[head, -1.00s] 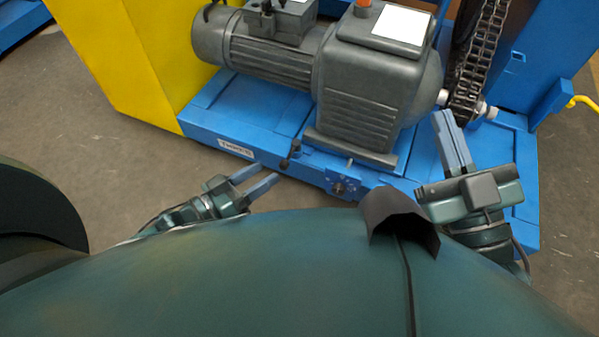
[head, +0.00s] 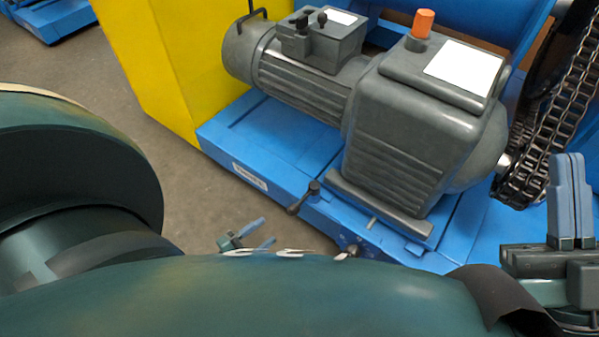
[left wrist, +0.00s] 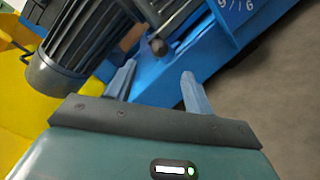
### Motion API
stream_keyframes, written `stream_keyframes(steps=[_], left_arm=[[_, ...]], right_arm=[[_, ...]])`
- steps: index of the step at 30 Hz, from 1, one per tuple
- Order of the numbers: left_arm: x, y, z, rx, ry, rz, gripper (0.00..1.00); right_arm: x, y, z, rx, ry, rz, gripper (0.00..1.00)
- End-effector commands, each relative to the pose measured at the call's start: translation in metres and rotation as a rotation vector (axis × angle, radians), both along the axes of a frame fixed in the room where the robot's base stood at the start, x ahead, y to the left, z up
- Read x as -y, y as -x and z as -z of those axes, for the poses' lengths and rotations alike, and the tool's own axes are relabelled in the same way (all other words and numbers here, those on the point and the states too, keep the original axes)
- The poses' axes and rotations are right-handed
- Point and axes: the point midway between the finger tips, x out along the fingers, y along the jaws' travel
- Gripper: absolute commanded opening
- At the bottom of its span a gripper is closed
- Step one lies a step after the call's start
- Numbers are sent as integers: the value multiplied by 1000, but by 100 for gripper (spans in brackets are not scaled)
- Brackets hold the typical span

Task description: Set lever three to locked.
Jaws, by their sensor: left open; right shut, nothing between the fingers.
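A dark lever with a round knob (head: 303,199) stands on the front edge of the blue base. A second small knob (head: 350,251) shows lower on that edge, partly hidden by my body. Two small dark levers (head: 311,21) stand on the motor's terminal box. I cannot read which one is lever three. My left gripper (head: 262,231) is open and empty, below and left of the edge lever. In the left wrist view a dark knob (left wrist: 158,46) shows beyond and between the open fingertips (left wrist: 159,73), apart from them. My right gripper (head: 567,160) is shut and empty near the chain.
The grey motor and gearbox (head: 405,130) stand on the blue base (head: 225,135). An orange cap (head: 423,22) tops the gearbox. A chain (head: 545,135) runs at the right. A yellow panel (head: 180,70) stands left. Bare floor (head: 150,140) lies in front.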

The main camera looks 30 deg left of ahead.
Motion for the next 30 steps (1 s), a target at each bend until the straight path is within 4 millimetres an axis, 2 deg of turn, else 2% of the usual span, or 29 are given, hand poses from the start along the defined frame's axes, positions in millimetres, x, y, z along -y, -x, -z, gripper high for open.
stream_keyframes(steps=[9,15,21,30], left_arm=[[20,-66,0,5,-1,0,52],[28,-96,1,3,-2,1,52],[33,-110,0,2,-2,0,52],[33,-111,-1,1,-3,1,51]], right_arm=[[1,2,-7,76,9,-1,0],[1,4,-13,133,15,0,0],[2,6,-19,169,14,-1,0],[2,6,-20,172,16,-1,0]])
